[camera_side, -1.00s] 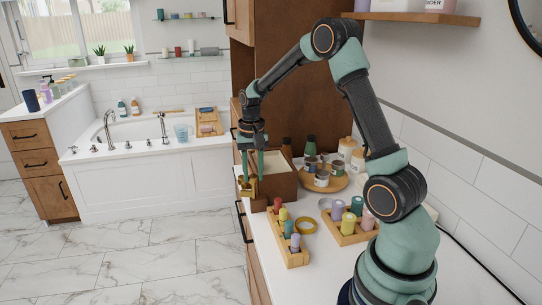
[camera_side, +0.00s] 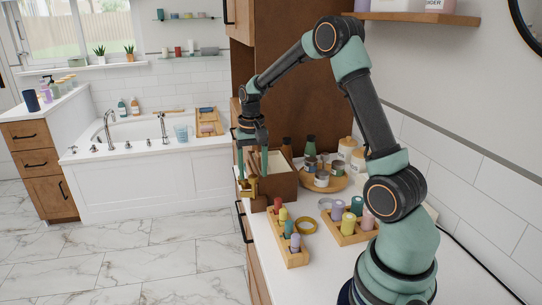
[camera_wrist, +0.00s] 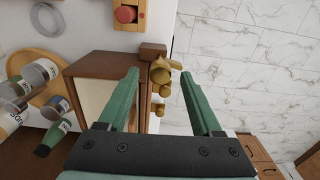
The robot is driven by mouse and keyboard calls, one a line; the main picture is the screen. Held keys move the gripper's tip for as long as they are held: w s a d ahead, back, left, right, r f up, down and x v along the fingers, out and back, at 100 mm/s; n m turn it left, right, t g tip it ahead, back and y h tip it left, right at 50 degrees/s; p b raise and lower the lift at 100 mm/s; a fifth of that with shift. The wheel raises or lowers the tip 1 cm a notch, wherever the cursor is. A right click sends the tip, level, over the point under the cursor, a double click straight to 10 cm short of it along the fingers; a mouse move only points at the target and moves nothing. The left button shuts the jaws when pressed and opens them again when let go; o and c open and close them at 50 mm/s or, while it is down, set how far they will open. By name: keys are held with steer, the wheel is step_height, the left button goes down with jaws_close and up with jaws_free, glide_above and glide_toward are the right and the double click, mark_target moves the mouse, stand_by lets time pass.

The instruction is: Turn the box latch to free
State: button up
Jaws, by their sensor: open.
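The brown wooden box (camera_side: 280,186) stands on the white counter with its top open and a pale inside. It also shows in the wrist view (camera_wrist: 90,68). The brass latch (camera_side: 248,188) is on the box's outer side, at the counter's edge. In the wrist view the latch (camera_wrist: 161,73) has a rounded knob and lies between my fingertips, with a gap on either side. My gripper (camera_side: 252,173) points down, with its green fingers spread and nothing held. It shows in the wrist view too (camera_wrist: 159,74).
A wooden rack of coloured pegs (camera_side: 289,238) and a second peg tray (camera_side: 350,226) stand nearer my base. A round tray of jars (camera_side: 325,182) stands beside the box. Open floor (camera_side: 150,255) lies left of the counter.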

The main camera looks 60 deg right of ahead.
step_height(320, 180, up, 11)
stand_by(0.3)
step_height(320, 180, down, 12)
steer(key=m, duration=0.6)
steer(key=shift+f, duration=0.1)
stand_by(0.6)
